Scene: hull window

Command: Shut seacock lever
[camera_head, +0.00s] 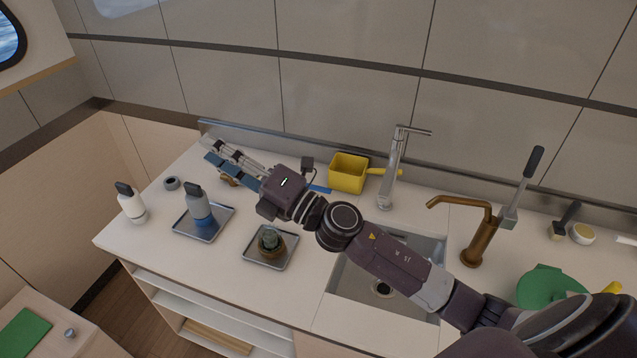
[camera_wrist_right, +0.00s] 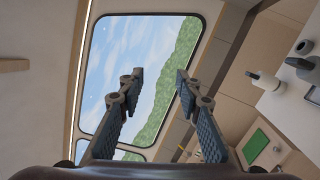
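The seacock is a bronze pipe (camera_head: 481,238) with a bent spout to the left, standing on the counter right of the sink. Its grey lever (camera_head: 519,190) with a black grip (camera_head: 534,160) rises steeply from the pipe's top, leaning right. My right gripper (camera_head: 214,156) is far to the left of it, above the counter's left part, pointing left. In the right wrist view my right gripper (camera_wrist_right: 160,77) has its fingers apart, with nothing between them, facing a window. The seacock is not in that wrist view. My left gripper is not in view.
My right arm crosses over the sink (camera_head: 382,288). A chrome tap (camera_head: 394,165) and yellow container (camera_head: 347,173) stand behind it. A plant (camera_head: 270,242) and a bottle (camera_head: 199,208) stand on trays. Right of the seacock are a green item (camera_head: 545,287) and a brush (camera_head: 566,219).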

